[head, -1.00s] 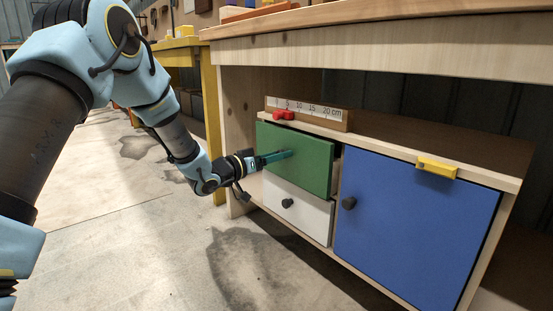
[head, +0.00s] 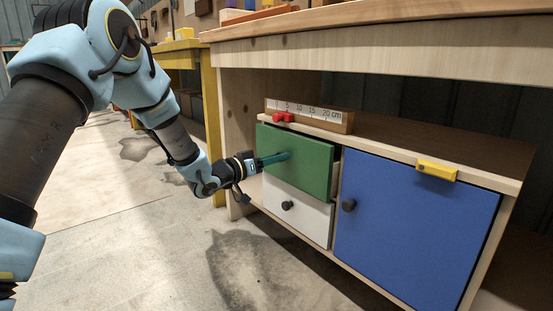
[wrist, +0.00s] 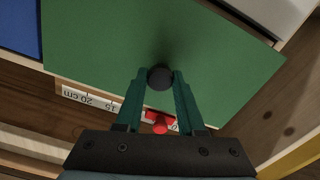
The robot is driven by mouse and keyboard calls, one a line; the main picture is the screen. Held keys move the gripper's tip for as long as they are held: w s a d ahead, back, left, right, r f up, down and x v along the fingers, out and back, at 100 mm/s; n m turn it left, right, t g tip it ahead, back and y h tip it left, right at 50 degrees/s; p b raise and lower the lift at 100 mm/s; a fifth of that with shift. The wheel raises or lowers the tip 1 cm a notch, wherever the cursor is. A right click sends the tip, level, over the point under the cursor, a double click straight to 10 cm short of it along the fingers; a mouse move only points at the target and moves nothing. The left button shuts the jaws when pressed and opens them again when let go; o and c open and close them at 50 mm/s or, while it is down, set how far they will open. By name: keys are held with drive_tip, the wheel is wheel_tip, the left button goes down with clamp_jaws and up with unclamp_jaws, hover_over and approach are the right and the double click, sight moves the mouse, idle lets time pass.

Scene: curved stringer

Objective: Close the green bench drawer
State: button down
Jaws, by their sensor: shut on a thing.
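The green drawer (head: 312,165) is in the upper left of the cabinet under the bench. Its front stands out a little from the cabinet, with a narrow gap at its right edge. My gripper (head: 286,156) reaches its front from the left. In the wrist view, the fingers of my gripper (wrist: 160,85) are on both sides of the black round knob (wrist: 160,77) and shut on it. The green front (wrist: 230,65) fills much of that view. In the head view the fingers hide the knob.
Below is a white drawer (head: 300,214) with a dark knob. A blue door (head: 415,225) stands to the right, with a yellow block (head: 436,170) above it. A ruler (head: 335,119) and a red piece (head: 283,117) are on the cabinet top. Open floor (head: 150,250) lies left.

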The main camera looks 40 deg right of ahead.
idle(0.8)
drive_tip(key=shift+d+r+p, duration=0.15)
drive_tip(key=shift+d+p, duration=0.5)
drive_tip(key=shift+d, duration=0.7)
drive_tip(key=c, duration=0.5)
unclamp_jaws()
drive_tip(key=shift+d, duration=0.1)
drive_tip(key=shift+w+a+p, duration=0.15)
drive_tip(key=shift+a+p, duration=0.85)
drive_tip(key=shift+a, duration=1.75)
drive_tip(key=shift+w+a+p, duration=0.1)
drive_tip(key=shift+a+p, duration=0.9)
drive_tip(key=shift+a, duration=1.7)
